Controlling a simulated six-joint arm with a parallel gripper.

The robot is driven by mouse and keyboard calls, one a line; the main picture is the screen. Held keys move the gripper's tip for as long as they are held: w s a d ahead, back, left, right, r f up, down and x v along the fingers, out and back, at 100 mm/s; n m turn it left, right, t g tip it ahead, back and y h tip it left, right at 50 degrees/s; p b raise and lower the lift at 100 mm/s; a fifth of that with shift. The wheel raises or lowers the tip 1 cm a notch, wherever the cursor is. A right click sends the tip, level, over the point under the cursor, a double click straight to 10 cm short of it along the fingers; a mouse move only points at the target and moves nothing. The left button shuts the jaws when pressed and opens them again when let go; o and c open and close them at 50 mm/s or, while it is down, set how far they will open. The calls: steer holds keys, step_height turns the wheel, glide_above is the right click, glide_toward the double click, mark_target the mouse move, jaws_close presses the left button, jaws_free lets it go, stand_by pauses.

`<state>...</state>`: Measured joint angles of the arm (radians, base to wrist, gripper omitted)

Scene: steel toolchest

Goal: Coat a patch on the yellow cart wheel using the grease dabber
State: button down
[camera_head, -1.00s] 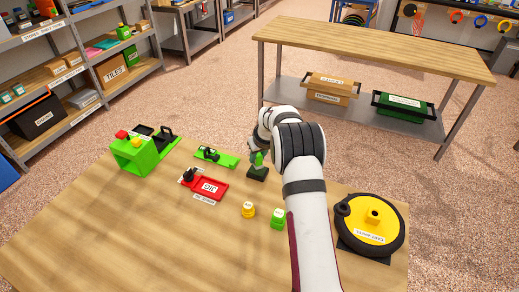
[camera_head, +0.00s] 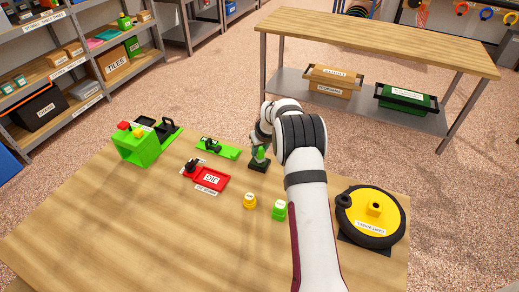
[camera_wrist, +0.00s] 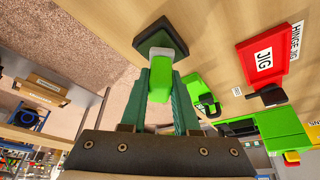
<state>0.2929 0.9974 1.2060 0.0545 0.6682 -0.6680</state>
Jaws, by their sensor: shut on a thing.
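The yellow cart wheel (camera_head: 384,224) lies flat at the table's right end, with a black tyre, a yellow hub block and a label. A green upright handle, seemingly the grease dabber (camera_wrist: 161,68), stands on a dark base (camera_wrist: 154,36) near the table's far edge. In the head view the dabber (camera_head: 260,152) is partly hidden by my wrist. My gripper (camera_wrist: 161,82) has its teal fingers shut on the green handle. Whether the dark base is part of the dabber or a separate stand, I cannot tell. The wheel is outside the wrist view.
A red jig tray (camera_head: 215,180) and a green hinge-like piece (camera_head: 228,153) lie left of the dabber. A yellow pot (camera_head: 250,201) and a green pot (camera_head: 280,210) stand between tray and wheel. A green box (camera_head: 140,146) is far left. The table's front left is clear.

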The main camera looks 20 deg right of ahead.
steer(key=shift+f, duration=0.6)
stand_by(1.1)
steer(key=shift+r, duration=0.1)
steer(key=shift+r, duration=3.45)
steer(key=shift+r, duration=0.1)
